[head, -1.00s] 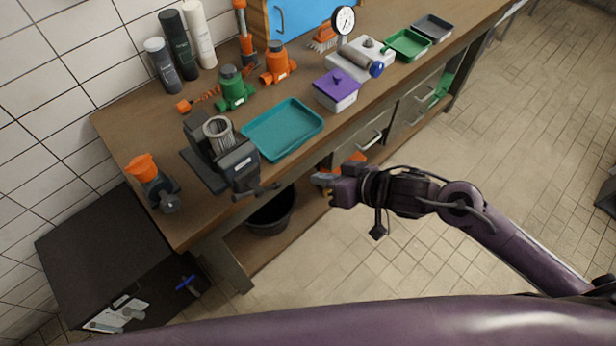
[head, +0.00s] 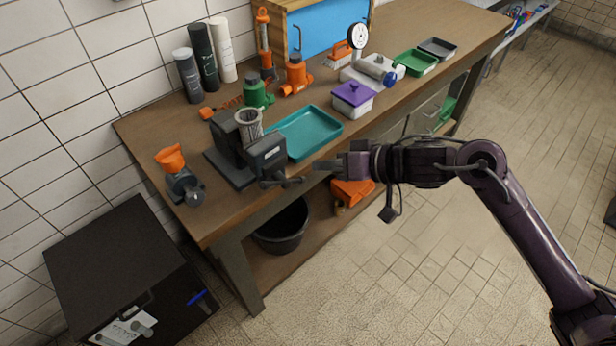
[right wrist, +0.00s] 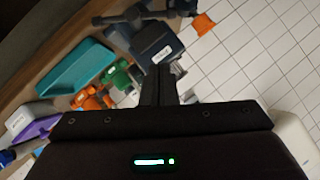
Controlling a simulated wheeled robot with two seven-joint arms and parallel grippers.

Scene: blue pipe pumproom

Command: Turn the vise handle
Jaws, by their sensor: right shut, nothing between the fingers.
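The dark grey vise (head: 267,152) stands at the bench's near edge, with a pale ribbed cylinder (head: 249,126) upright in it. Its handle (head: 281,182) sticks out low at the front, past the bench edge. My right gripper (head: 318,165) is shut and empty, just right of the vise front and above the handle, apparently apart from both. In the right wrist view the shut fingers (right wrist: 158,72) overlap the vise (right wrist: 156,42), and the handle (right wrist: 112,19) shows at upper left. My left gripper is not in view.
A teal tray (head: 337,128) lies right behind my gripper, with a purple-lidded box (head: 353,98) farther right. An orange-topped fitting (head: 180,180) stands left of the vise. A black bucket (head: 281,232) sits on the lower shelf. The floor in front is clear.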

